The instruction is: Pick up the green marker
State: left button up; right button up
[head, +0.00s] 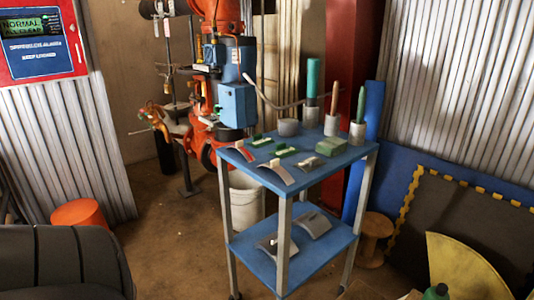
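A blue-topped cart (342,163) stands right of the middle in the head view. At its back right, a slim green marker-like stick (361,105) stands upright in a small grey cup (357,133). A reddish-brown stick (334,98) stands in another grey cup (332,125), just left of it. A thicker teal cylinder (313,77) stands upright in a third holder, further left. I cannot tell for certain which green item is the marker. Neither of my grippers is in view.
The cart top also holds a green block (331,147), small green pieces (284,151), curved pieces (276,172) and a grey bowl (289,127). Grey parts (314,223) lie on its lower shelf. Red and blue pipework (236,100) stands behind. Brown floor (185,240) is clear left of the cart.

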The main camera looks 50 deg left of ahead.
aim_at(281, 151)
jog(key=i+j+u, duration=0.1)
jog(key=u, duration=0.4)
jog(key=i+j+u, duration=0.1)
jog(key=u, duration=0.35)
jog(key=i+u, duration=0.15)
jog(key=u, duration=0.35)
jog(key=i+l, duration=0.1)
jog(key=i, duration=0.4)
jog(key=k+j+z, duration=0.15)
jog(key=z, duration=0.15)
jog(key=k, duration=0.1)
